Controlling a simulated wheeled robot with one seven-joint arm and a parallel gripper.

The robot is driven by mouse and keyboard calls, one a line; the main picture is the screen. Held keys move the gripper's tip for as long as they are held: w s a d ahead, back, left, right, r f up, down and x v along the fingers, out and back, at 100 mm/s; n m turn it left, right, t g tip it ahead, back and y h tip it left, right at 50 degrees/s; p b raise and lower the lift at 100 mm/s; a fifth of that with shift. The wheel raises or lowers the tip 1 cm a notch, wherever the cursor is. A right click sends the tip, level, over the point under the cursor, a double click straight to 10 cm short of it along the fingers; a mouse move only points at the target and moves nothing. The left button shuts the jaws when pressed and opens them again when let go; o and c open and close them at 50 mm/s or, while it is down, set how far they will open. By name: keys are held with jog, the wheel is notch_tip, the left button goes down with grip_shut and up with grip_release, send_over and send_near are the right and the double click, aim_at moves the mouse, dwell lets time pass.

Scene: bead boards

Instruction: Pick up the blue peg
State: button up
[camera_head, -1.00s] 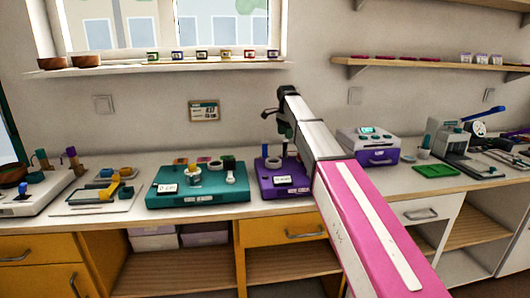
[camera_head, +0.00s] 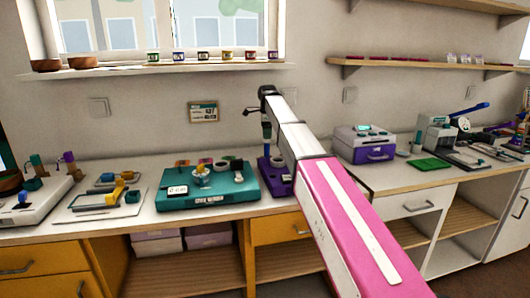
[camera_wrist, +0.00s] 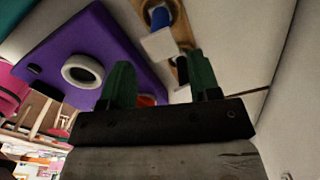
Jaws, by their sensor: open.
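A small red piece shows beyond the left finger. In the head view my gripper (camera_head: 266,132) hangs above the purple board (camera_head: 280,184), which my arm partly hides.
A teal board (camera_head: 215,198) with small parts lies just left of the purple board. Farther left are a pale tray (camera_head: 85,208) and a white board (camera_head: 50,190). A purple-and-white box (camera_head: 365,145) and a green tray (camera_head: 430,163) stand to the right. The wall is close behind.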

aim_at(267, 148)
notch_tip(267, 148, down, 8)
jog(key=shift+a, duration=0.1)
jog(key=shift+w, duration=0.1)
jog(key=c, duration=1)
